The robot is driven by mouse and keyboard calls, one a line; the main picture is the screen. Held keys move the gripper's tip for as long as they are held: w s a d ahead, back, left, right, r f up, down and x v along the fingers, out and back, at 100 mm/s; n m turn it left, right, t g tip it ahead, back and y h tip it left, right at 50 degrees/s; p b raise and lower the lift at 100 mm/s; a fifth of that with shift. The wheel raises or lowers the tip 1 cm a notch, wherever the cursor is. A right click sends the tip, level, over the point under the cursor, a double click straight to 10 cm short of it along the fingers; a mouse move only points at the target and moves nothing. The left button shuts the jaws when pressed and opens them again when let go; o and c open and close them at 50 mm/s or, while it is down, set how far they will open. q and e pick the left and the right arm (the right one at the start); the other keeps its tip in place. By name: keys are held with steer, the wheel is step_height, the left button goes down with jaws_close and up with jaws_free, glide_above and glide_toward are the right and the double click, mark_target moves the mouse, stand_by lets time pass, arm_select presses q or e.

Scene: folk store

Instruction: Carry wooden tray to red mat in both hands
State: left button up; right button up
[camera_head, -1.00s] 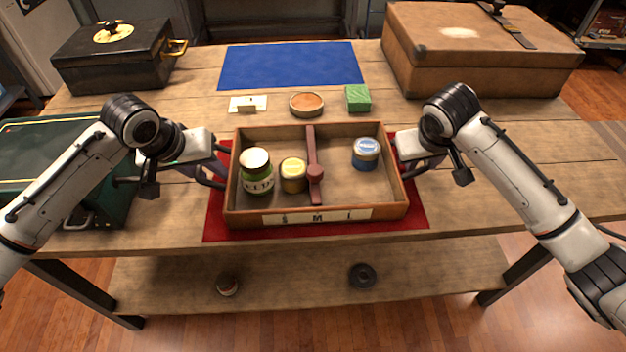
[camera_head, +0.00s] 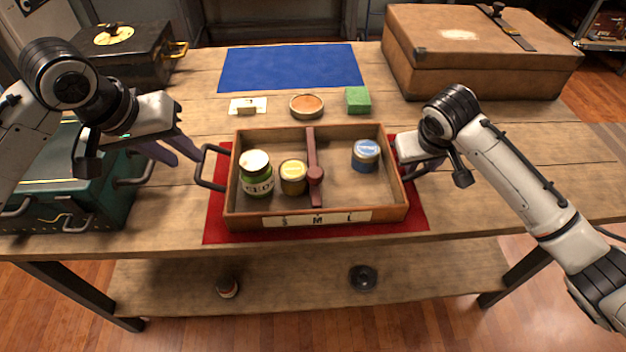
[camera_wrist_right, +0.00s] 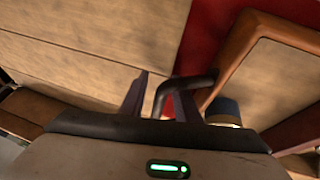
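The wooden tray (camera_head: 235,205) sits on the red mat (camera_head: 216,225), which shows around its edges. It holds a green-labelled jar (camera_head: 257,176), a yellow-lidded jar (camera_head: 293,178) and a blue jar (camera_head: 365,155), with a reddish divider bar (camera_head: 313,165). My left gripper (camera_head: 188,160) is open and empty, left of the tray's left handle (camera_head: 207,168) and apart from it. My right gripper (camera_head: 420,168) is at the right handle. In the right wrist view its fingers (camera_wrist_right: 163,100) stand apart on either side of the dark handle (camera_wrist_right: 178,86), with a gap visible.
A blue mat (camera_head: 290,66) lies behind the tray. Between them are a small card (camera_head: 248,104), a round orange-topped tin (camera_head: 307,105) and a green block (camera_head: 357,99). A brown suitcase (camera_head: 470,60), a black box (camera_head: 120,60) and a teal case (camera_head: 100,195) stand around the sides.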

steer(key=shift+r, duration=0.2)
steer(key=v, duration=1)
steer(key=shift+r, duration=0.3)
steer(key=shift+s+a+r, duration=0.1)
steer(key=shift+s+r, duration=0.3)
steer(key=shift+r, duration=0.05)
